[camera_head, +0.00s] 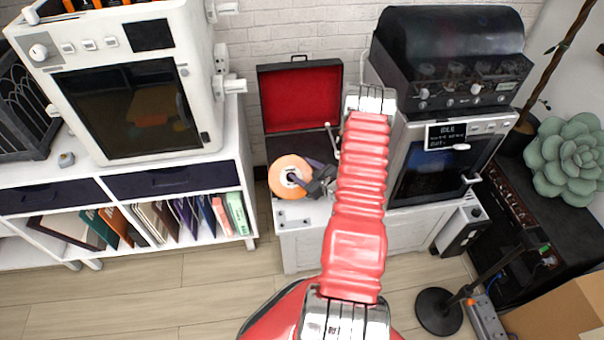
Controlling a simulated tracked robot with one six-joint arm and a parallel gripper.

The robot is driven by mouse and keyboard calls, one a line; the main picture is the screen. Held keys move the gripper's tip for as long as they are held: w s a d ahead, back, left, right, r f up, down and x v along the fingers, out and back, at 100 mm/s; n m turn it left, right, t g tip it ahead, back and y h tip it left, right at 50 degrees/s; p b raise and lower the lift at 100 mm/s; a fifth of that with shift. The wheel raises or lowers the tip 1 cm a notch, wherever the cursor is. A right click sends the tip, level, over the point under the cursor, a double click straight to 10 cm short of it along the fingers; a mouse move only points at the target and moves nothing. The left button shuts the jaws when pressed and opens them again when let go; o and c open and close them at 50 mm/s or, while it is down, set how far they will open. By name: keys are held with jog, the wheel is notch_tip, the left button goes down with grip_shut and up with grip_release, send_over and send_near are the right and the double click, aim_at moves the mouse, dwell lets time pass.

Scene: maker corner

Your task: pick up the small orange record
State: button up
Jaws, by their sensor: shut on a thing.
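The small orange record (283,188) is a flat disc with a pale centre, at the front of the open record player with a red-lined lid (301,97). My gripper (302,183) comes in from the right of the record, its dark jaws at the disc's right side and centre. The jaws are shut on the record. The fingertips are small and partly overlap the disc. I cannot tell whether the record still touches the player beneath it. My red arm hides the right part of the player.
The player stands on a white cabinet (300,250). A white shelf with upright records (185,218) and a large white machine (130,105) stand at left. A grey machine (425,170) with a dark-hooded device (450,60) stands at right. Wooden floor (150,285) is clear at front left.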

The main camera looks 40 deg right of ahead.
notch_tip(320, 180, up, 9)
jog(key=shift+f, duration=0.15)
dwell(0.4)
